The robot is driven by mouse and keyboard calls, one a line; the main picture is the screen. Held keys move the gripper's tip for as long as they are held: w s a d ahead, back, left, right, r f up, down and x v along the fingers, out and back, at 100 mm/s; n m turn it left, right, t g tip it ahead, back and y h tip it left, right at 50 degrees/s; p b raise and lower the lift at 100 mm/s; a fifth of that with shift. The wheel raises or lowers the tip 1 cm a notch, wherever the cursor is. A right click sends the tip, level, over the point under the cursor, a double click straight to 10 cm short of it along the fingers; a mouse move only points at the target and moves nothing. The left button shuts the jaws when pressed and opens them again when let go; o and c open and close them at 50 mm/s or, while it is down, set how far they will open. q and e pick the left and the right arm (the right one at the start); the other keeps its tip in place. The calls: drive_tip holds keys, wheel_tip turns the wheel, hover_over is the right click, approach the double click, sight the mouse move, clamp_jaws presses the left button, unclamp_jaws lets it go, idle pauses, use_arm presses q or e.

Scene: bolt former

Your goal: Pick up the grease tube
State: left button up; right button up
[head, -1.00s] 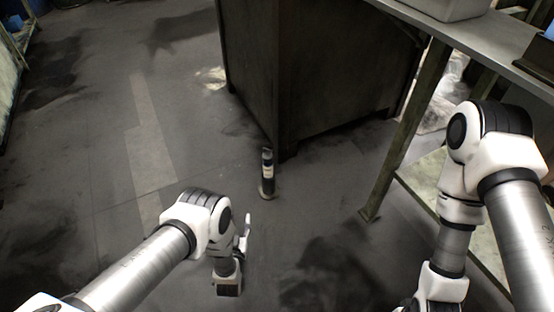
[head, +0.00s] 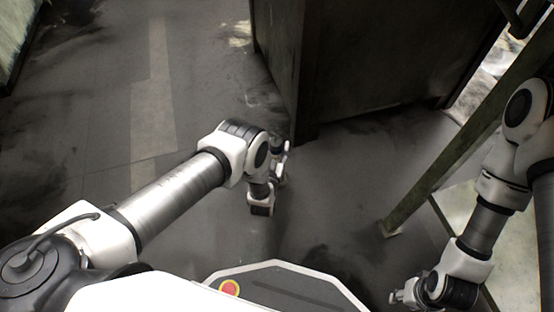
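I cannot make out the grease tube in the head view now. The place by the cabinet corner where it stood upright on the floor is now covered by my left wrist and gripper. My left gripper (head: 282,160) is low beside the bottom corner of the cabinet. Its fingers are mostly hidden by the wrist, so I cannot tell whether they are open or hold anything. My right gripper (head: 405,294) is at the lower right, far from that corner. Its fingers are small and partly hidden, and their opening is unclear.
A dark cabinet (head: 385,60) stands on the floor just behind my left gripper. A slanted table leg (head: 450,165) rises at the right, near my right arm. The grey floor (head: 150,120) at the left is clear.

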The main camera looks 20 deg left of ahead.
use_arm(q)
drive_tip(key=shift+w, duration=0.4)
drive_tip(key=shift+r, duration=0.1)
clamp_jaws()
drive_tip(key=shift+s, duration=0.1)
wheel_tip(320, 180, up, 18)
drive_tip(key=p, duration=0.9)
drive_tip(key=shift+a+r, duration=0.1)
